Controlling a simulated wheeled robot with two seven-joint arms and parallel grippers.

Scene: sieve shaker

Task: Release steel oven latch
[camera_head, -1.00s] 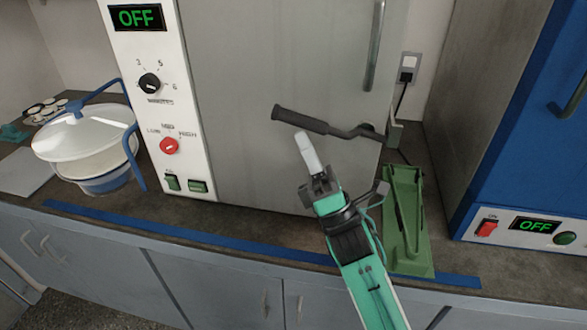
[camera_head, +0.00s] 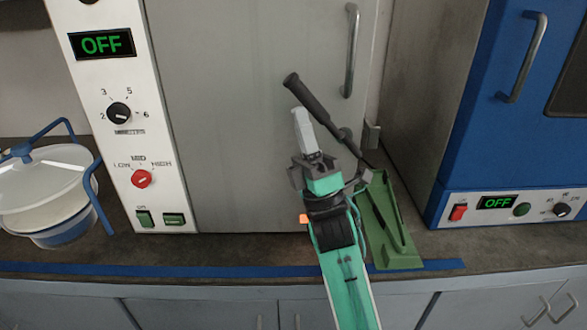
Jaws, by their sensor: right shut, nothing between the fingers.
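The steel oven (camera_head: 235,130) has a plain grey door with an upright bar handle (camera_head: 352,55) near its right edge. The latch lever, with a black grip (camera_head: 307,98), slants from upper left down to its pivot at the door's lower right. My right gripper (camera_head: 302,118) is shut and empty, its pale fingers pointing up just below and left of the black grip. I cannot tell whether they touch it. The gripper and wrist hide part of the lower door. My left gripper is not in view.
A green stand (camera_head: 390,225) is on the counter close to the right of my right arm. A blue oven (camera_head: 515,110) stands further right. A white lidded pot (camera_head: 45,190) with blue handles is at the left. A blue strip (camera_head: 150,271) runs along the counter's front edge.

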